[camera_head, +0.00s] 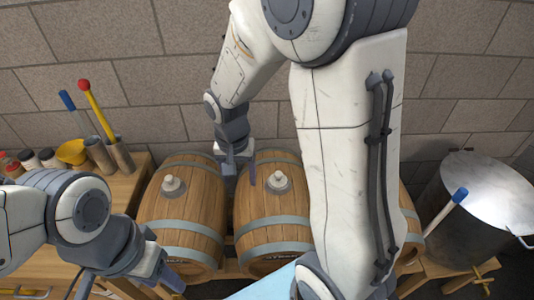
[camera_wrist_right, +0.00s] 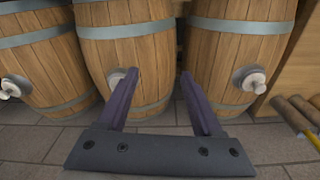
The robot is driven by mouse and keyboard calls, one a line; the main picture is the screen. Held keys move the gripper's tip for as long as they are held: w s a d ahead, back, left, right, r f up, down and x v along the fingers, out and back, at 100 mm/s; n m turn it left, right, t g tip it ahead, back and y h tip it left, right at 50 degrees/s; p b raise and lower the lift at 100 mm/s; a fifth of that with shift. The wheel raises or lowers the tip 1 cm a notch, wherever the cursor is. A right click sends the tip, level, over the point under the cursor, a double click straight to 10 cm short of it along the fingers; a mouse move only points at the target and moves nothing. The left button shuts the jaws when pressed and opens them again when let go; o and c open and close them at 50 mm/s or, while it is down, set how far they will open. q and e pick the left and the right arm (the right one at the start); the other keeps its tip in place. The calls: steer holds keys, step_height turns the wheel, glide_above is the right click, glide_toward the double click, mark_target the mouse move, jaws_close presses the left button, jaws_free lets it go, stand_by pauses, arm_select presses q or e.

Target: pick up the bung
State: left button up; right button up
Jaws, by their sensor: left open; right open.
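Pale bungs sit in round grey fittings on the barrels. One bung (camera_head: 172,184) is on the left barrel (camera_head: 163,217), another bung (camera_head: 278,181) on the middle barrel (camera_head: 262,211). My right gripper (camera_head: 240,175) is open and empty between these two bungs, nearer the middle barrel's. In the right wrist view, my fingers (camera_wrist_right: 160,75) are spread; the left finger partly hides one bung (camera_wrist_right: 116,77). Another bung (camera_wrist_right: 255,82) shows to the right and a third bung (camera_wrist_right: 9,87) at the left edge. My left gripper (camera_head: 130,282) is open and empty, low in front of the left barrel.
A third barrel (camera_head: 407,225) is mostly hidden behind my right arm. A large metal pot (camera_head: 480,205) stands at the right. A bench at the left (camera_head: 130,172) carries metal tubes with coloured tools (camera_head: 95,108), a yellow bowl (camera_head: 72,151) and small jars. A stone wall closes the back.

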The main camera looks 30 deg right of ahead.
steer(key=w+d+m+p, duration=0.4)
steer(key=d+m, duration=0.3)
steer(key=d, duration=0.6)
steer(key=p, duration=0.1)
glide_above(279, 174)
steer(key=shift+h, duration=0.4)
steer(key=f, duration=0.4)
steer(key=shift+a, duration=0.35)
steer(key=shift+f, duration=0.3)
steer(key=shift+f+p, duration=0.55)
steer(key=shift+p, duration=0.05)
steer(key=f, duration=0.4)
steer(key=shift+d+f+p, duration=0.15)
steer(key=shift+d+p, duration=0.1)
steer(key=shift+p, duration=0.1)
arm_select(q)
step_height(279, 174, up, 9)
steer(key=shift+r, duration=0.15)
arm_select(e)
jaws_close()
